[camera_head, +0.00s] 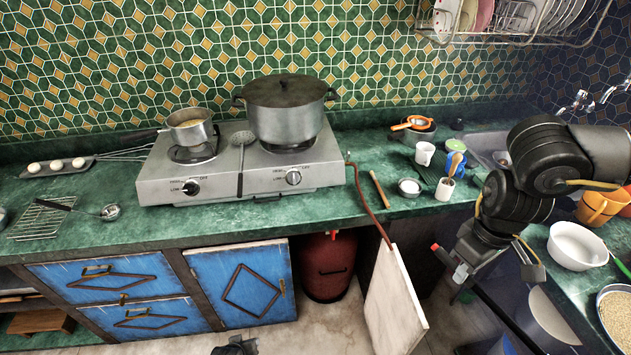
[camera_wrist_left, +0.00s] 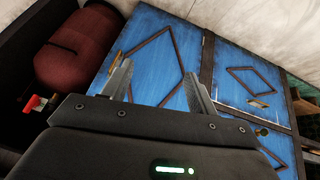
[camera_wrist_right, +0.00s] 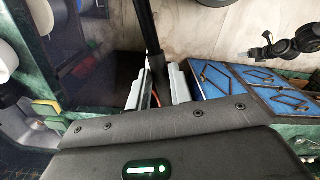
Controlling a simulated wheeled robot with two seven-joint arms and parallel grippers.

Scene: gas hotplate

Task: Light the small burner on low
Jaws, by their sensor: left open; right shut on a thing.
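The two-burner gas hotplate (camera_head: 240,180) stands on the green counter. A saucepan (camera_head: 190,133) sits over its left, smaller-looking burner (camera_head: 193,154) and a large lidded pot (camera_head: 286,112) over the right one. The left knob (camera_head: 191,188) and right knob (camera_head: 293,177) face front; no flame shows. My right gripper (camera_head: 461,272) is shut on a dark, red-ended thing that looks like a lighter (camera_head: 440,254), right of the hotplate and below counter height. Its black stem (camera_wrist_right: 147,30) shows in the right wrist view. My left gripper (camera_wrist_left: 157,72) is open and empty before the blue cabinets.
A red gas cylinder (camera_head: 326,266) stands below the counter, with a hose (camera_head: 368,200) running from the hotplate. A pale panel (camera_head: 395,300) juts out beside it. Cups and a wooden stick (camera_head: 380,190) lie right of the hotplate. A slotted spoon (camera_head: 241,150) lies between the burners.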

